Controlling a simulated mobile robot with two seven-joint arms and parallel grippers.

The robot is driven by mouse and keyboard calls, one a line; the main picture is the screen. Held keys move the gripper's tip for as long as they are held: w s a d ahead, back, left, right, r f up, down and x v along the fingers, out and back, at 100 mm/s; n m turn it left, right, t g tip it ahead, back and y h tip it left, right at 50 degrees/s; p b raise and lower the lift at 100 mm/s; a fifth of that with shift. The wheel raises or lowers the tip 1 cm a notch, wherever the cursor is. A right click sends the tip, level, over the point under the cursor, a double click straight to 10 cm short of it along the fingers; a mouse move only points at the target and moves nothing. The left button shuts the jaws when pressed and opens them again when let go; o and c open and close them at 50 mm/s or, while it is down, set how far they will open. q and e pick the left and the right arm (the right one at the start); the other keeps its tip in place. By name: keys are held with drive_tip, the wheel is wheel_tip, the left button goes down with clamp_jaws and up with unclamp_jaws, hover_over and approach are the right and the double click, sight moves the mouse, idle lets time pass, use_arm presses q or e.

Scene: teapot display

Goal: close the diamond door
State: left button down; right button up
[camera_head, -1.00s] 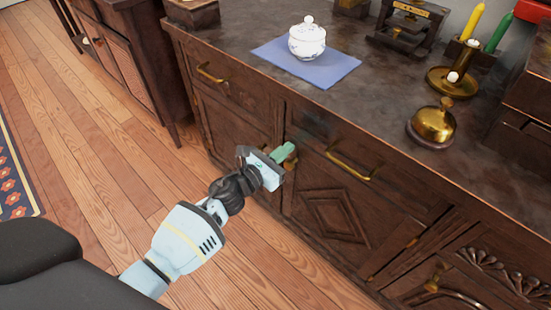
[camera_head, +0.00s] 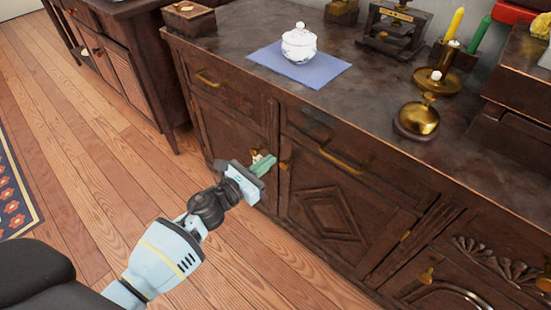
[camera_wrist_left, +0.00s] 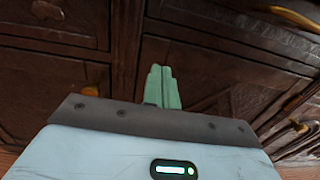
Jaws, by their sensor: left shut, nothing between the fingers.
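The diamond door (camera_head: 349,237) is dark carved wood with a raised diamond, in the middle of the cabinet front in the head view. It looks flush or nearly flush with the frame; a small gap cannot be ruled out. Its small brass knob (camera_head: 286,164) is at its upper left. My left gripper (camera_head: 264,164) is shut and empty, its green fingers just left of the knob, apparently in front of the neighbouring door. The fingers also show in the left wrist view (camera_wrist_left: 162,88), pointing at the dark cabinet front. My right gripper is not in view.
Above the door is a drawer with a brass handle (camera_head: 342,160). The countertop holds a white lidded pot (camera_head: 299,46) on a blue cloth (camera_head: 262,55), a brass bell (camera_head: 417,118) and candles. The wooden floor (camera_head: 110,190) left of my arm is clear.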

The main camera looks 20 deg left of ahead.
use_arm(q)
drive_tip(key=v, duration=0.8)
drive_tip(key=shift+f+p, duration=0.15)
drive_tip(key=shift+p, duration=0.2)
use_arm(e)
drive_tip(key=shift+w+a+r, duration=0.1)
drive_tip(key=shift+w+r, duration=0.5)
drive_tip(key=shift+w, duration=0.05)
use_arm(q)
drive_tip(key=shift+s, duration=0.1)
